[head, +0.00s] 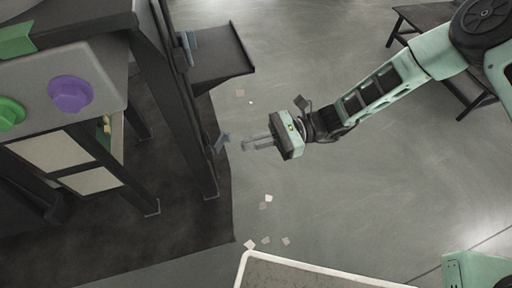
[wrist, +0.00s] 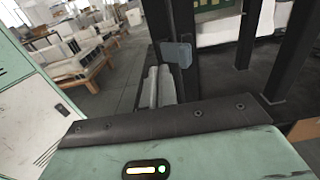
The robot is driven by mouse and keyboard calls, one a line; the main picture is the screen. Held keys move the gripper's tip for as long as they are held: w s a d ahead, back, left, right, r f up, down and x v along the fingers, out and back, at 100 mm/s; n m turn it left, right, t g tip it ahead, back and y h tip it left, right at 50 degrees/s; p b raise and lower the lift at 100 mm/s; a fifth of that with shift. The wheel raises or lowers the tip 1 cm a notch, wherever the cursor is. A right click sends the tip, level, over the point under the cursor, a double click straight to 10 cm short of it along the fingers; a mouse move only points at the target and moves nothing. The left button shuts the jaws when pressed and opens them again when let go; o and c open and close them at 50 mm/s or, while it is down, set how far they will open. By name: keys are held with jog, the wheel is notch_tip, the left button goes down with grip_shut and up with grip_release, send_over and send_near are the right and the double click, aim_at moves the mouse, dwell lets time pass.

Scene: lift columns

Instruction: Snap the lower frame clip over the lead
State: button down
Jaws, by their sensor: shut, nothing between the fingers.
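A blue-grey clip (head: 222,140), which looks like the lower frame clip, sticks out from the dark frame post (head: 177,110). In the wrist view a blue-grey clip (wrist: 177,54) shows on the dark upright, just beyond my fingertips. My gripper (head: 245,144) is shut and empty, its fingers pointing left at the clip with a small gap between. The fingers also show in the wrist view (wrist: 158,68), side by side, below and left of the clip. Another blue-grey piece (head: 187,48) sits higher on the post. I cannot make out the lead or whether the clip is closed.
A dark shelf (head: 222,58) juts from the frame above my gripper in the head view. A panel with a purple knob (head: 70,93) and a green knob (head: 10,113) is at left. A pale-rimmed table (head: 310,272) is at bottom. Floor around my arm is mostly clear.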

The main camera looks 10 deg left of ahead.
aim_at(230, 138)
jog(key=shift+w+a+b, duration=0.3)
jog(key=shift+w+a, duration=0.15)
jog(key=shift+w, duration=0.25)
jog(key=shift+w+a+b, duration=0.3)
jog(key=shift+w+a, duration=0.1)
jog(key=shift+w, duration=0.25)
jog(key=shift+s+a, duration=0.15)
jog(key=shift+a, duration=0.1)
jog(key=shift+s+a, duration=0.4)
jog(key=shift+a, duration=0.2)
jog(key=p+v, duration=0.1)
jog(key=v, duration=0.6)
dwell(0.3)
